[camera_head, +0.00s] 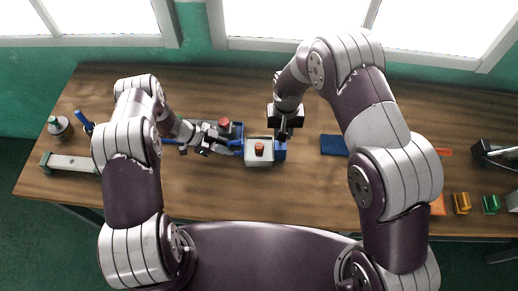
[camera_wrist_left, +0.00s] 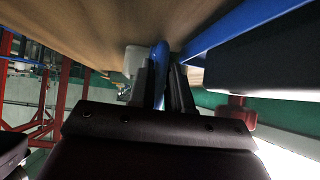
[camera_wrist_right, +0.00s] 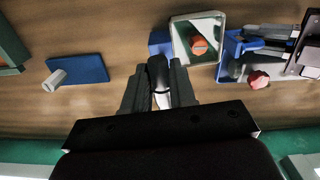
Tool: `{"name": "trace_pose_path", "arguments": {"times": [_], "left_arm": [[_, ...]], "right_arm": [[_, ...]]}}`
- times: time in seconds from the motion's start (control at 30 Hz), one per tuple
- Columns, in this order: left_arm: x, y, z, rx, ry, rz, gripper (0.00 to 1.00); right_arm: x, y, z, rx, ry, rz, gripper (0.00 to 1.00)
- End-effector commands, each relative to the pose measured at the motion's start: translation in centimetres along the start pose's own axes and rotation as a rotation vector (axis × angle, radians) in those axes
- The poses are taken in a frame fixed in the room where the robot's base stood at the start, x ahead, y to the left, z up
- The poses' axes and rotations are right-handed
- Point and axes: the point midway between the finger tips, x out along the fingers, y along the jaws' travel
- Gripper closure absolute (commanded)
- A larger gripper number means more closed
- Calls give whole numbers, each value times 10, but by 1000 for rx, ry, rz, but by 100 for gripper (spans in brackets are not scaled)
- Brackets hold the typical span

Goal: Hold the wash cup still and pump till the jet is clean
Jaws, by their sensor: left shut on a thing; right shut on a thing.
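The wash cup looks to be the white square container (camera_head: 259,158) with a round orange-red piece (camera_head: 259,147) inside; it also shows in the right wrist view (camera_wrist_right: 181,27). My left gripper (camera_head: 238,147) is beside its left side, shut on a narrow blue piece (camera_wrist_left: 159,62) that looks like its handle. My right gripper (camera_head: 284,132) points down just right of the container. It is shut on a small dark and white thing (camera_wrist_right: 161,99), mostly hidden by the fingers. A blue block (camera_head: 280,149) stands against the container's right side.
A blue pad (camera_head: 334,145) bears a small pale piece (camera_wrist_right: 54,80). A bottle (camera_head: 60,127) stands far left; orange and green blocks (camera_head: 490,204) sit far right. The front-middle table is clear.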

Motion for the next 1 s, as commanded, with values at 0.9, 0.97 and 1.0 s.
{"name": "trace_pose_path", "arguments": {"times": [0.9, 0.97, 1.0], "left_arm": [[0, 0, -1, 0, 1, 1, 100], [0, 0, 0, 0, 1, 1, 100], [0, 0, 0, 0, 1, 1, 100]], "right_arm": [[32, 0, -1, 0, 2, -1, 100], [28, 0, -1, 0, 2, -1, 100], [25, 0, -1, 0, 2, -1, 100]]}}
